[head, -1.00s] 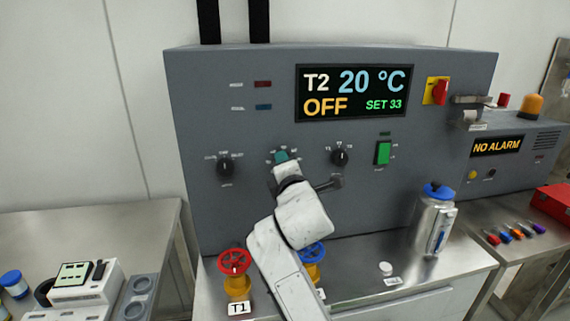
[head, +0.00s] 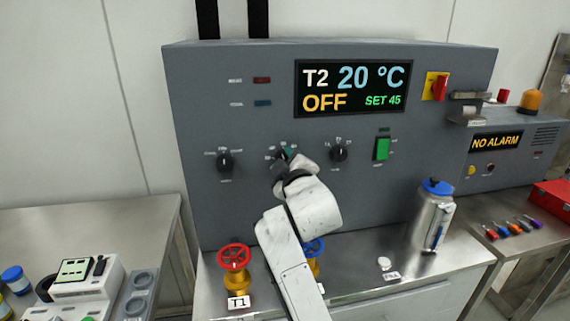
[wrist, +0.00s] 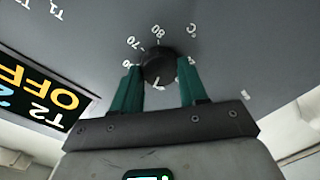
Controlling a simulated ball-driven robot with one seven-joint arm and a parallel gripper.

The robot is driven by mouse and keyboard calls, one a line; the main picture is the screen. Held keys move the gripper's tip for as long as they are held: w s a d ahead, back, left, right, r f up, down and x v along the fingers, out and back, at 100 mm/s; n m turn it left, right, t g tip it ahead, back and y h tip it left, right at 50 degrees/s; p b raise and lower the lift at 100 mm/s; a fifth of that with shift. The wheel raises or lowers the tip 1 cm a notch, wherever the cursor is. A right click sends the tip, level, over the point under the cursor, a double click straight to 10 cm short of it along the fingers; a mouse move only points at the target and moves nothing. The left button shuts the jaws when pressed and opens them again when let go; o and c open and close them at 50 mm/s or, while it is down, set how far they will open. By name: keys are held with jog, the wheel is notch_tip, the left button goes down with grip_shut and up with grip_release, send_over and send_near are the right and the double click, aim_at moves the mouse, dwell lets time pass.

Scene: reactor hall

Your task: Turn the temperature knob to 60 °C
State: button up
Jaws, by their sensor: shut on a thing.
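The temperature knob (wrist: 158,63) is a round black knob on the grey panel. In the wrist view, scale marks such as 70, 80 and °C show around it. My gripper (wrist: 159,80) has its two green fingers on either side of the knob and is shut on it. In the head view my gripper (head: 285,157) and wrist cover most of the knob. The display (head: 353,89) reads T2, 20 °C, OFF and SET 45.
A black knob (head: 225,162) sits left of my gripper and another (head: 339,151) right of it. A green switch (head: 382,148) is farther right. Below stand a red valve wheel (head: 234,257), a partly hidden blue one (head: 314,247) and a metal flask (head: 431,217).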

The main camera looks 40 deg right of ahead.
jog(key=m+b, duration=0.1)
jog(key=m, duration=0.3)
jog(key=m+b, duration=0.2)
jog(key=m, duration=0.2)
jog(key=m+b, duration=0.1)
jog(key=m, duration=0.3)
jog(key=shift+s+d+f+t+b, duration=0.1)
jog(key=shift+d+f+t+b, duration=0.2)
jog(key=shift+t+b, duration=0.1)
jog(key=shift+m, duration=0.3)
jog(key=shift+a, duration=0.1)
jog(key=o, duration=1.1)
jog(key=shift+r, duration=0.15)
jog(key=shift+c, duration=0.2)
jog(key=b+v, duration=0.1)
jog(key=v, duration=0.9)
jog(key=shift+s+b, duration=0.3)
jog(key=shift+s, duration=0.1)
jog(key=shift+a, duration=0.2)
